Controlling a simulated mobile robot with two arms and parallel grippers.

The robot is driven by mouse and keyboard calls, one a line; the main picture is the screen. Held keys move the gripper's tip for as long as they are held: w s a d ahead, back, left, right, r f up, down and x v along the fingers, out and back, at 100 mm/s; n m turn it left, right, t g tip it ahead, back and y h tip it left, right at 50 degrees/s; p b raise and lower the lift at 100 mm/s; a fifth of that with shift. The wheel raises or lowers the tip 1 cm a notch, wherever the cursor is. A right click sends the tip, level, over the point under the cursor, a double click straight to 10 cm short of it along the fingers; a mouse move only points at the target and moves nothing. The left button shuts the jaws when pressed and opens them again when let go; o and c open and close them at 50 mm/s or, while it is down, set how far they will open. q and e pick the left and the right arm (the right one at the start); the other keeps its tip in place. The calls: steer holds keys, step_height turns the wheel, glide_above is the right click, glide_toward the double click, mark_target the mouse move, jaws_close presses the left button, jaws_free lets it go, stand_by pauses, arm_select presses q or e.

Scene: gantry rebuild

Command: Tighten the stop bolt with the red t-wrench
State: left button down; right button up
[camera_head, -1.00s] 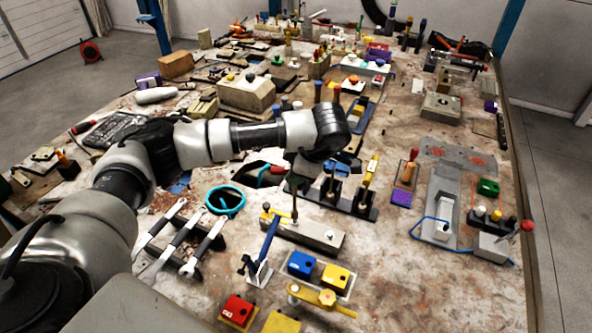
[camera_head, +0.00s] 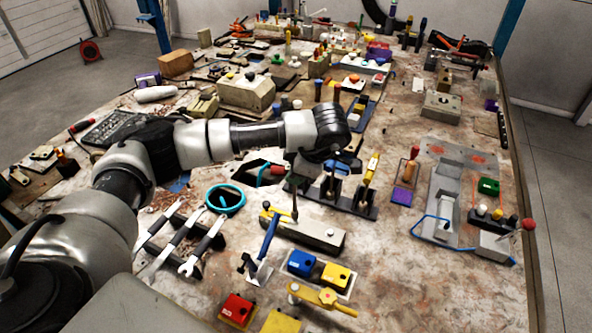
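My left arm reaches in from the left, and its wrist hangs over the middle of the bench. My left gripper (camera_head: 298,182) points down beneath the wrist; its fingers are mostly hidden, so its opening cannot be made out. A dark upright shaft (camera_head: 295,206) stands below it, its lower end at the top of a grey metal block (camera_head: 318,235) with a yellow piece at its left end. A red part (camera_head: 277,170) shows just left of the gripper; I cannot tell whether it is the red t-wrench's handle. The stop bolt is not clearly distinguishable. My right gripper is not in view.
A black rack (camera_head: 362,210) with blue- and yellow-handled tools stands close right of the gripper. A blue-handled tool (camera_head: 269,238), blue box (camera_head: 300,262) and yellow box (camera_head: 336,276) lie in front. A teal ring (camera_head: 226,199) and wrenches (camera_head: 203,246) lie left.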

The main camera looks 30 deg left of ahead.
arm_select(q)
steer(key=shift+f+b, duration=0.55)
steer(key=shift+f, duration=0.1)
stand_by(0.5)
steer(key=shift+m+t+b, duration=0.3)
steer(key=shift+m+b, duration=0.1)
steer(key=shift+m, duration=0.1)
steer(key=m+t+b, duration=0.1)
steer(key=m, duration=0.1)
steer(key=m+b, duration=0.2)
steer(key=shift+f+m+t+h, duration=0.1)
steer(key=shift+m+t+h, duration=0.2)
steer(key=shift+t, duration=0.1)
steer(key=shift+s+m+t+b, duration=0.1)
steer(key=shift+m+t+b, duration=0.3)
steer(key=shift+m, duration=0.3)
steer(key=shift+m+h, duration=0.3)
steer(key=shift+m, duration=0.1)
